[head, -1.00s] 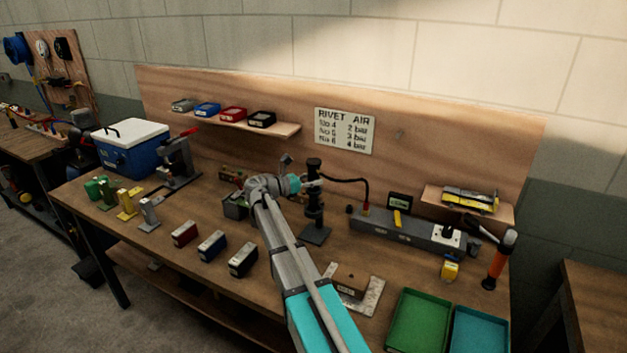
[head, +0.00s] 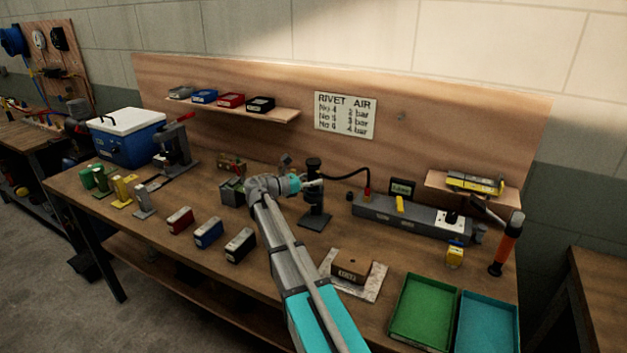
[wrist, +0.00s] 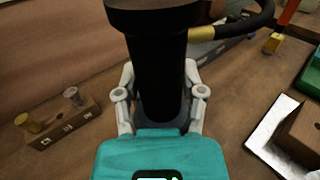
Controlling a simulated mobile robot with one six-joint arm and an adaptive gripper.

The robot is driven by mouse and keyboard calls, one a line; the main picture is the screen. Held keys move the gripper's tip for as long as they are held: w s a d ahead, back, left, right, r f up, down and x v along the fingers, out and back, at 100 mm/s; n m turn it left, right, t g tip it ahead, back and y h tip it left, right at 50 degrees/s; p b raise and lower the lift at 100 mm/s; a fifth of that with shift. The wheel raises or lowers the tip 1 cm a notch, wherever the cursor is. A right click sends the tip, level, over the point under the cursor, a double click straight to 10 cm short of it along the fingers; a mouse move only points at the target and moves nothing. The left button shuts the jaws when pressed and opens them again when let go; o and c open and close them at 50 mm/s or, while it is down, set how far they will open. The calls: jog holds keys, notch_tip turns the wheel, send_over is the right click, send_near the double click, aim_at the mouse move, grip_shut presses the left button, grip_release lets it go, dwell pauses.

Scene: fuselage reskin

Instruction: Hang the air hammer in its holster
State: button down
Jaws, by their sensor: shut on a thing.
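The air hammer (head: 314,170) is a black upright cylinder with a wider top and a black hose leaving its upper part. My gripper (head: 318,183) is shut on it from the left side. In the wrist view the hammer's dark body (wrist: 158,75) stands between the pale fingers, with a brass hose fitting to its right. Directly below is a dark stand with a flat square foot (head: 314,222), which looks like the holster. The hammer and stand look like one continuous column, so I cannot tell whether the hammer is seated or just above. Its lower end is hidden in the wrist view.
The hose runs right to a grey manifold (head: 415,219). A brown block (head: 351,268) on a pale plate is in front. Small red, blue and black boxes (head: 209,232) stand left of my arm. Green (head: 424,310) and teal trays (head: 487,325) lie at front right.

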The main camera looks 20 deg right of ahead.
dwell(0.3)
jog(key=shift+c, duration=0.6)
grip_release()
jog(key=shift+a, duration=0.1)
jog(key=a, duration=0.7)
jog(key=shift+a, duration=0.15)
